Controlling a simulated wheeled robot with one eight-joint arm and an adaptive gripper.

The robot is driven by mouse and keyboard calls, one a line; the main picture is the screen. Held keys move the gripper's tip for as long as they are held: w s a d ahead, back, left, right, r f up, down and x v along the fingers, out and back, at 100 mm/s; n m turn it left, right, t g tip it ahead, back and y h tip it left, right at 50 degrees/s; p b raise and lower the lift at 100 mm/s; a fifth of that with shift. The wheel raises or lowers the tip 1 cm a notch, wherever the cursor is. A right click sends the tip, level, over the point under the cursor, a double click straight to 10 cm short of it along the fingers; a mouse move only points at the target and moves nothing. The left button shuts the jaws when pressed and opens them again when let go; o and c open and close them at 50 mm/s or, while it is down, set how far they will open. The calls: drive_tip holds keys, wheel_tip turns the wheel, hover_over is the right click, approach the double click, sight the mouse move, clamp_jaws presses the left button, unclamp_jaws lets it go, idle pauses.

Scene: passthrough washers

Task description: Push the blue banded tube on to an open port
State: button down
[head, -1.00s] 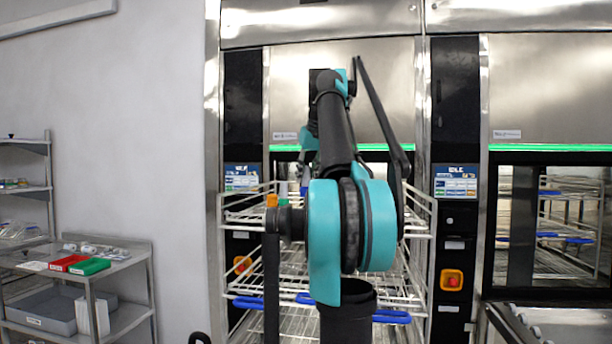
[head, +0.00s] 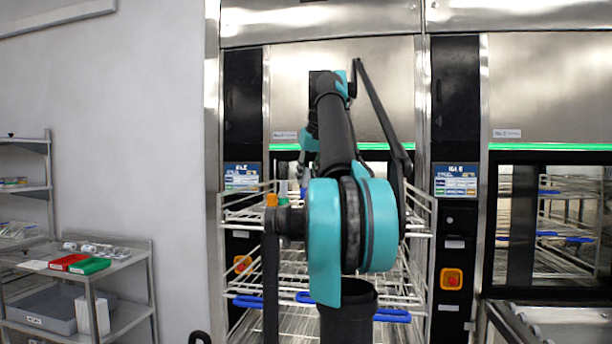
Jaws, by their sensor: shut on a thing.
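The ports are too small and too covered to make out, so I cannot tell whether the tube touches one.
The rack stands in the open washer, between dark side panels (head: 455,110). Blue handles (head: 392,316) edge its lower level. A second washer (head: 550,230) is at the right. A steel cart (head: 120,256) with red (head: 68,262) and green trays (head: 90,266) stands at the left.

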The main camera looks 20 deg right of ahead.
drive_tip(key=shift+f, duration=1.4)
drive_tip(key=c, duration=1.2)
unclamp_jaws()
drive_tip(key=v, duration=1.2)
drive_tip(key=shift+s, duration=0.1)
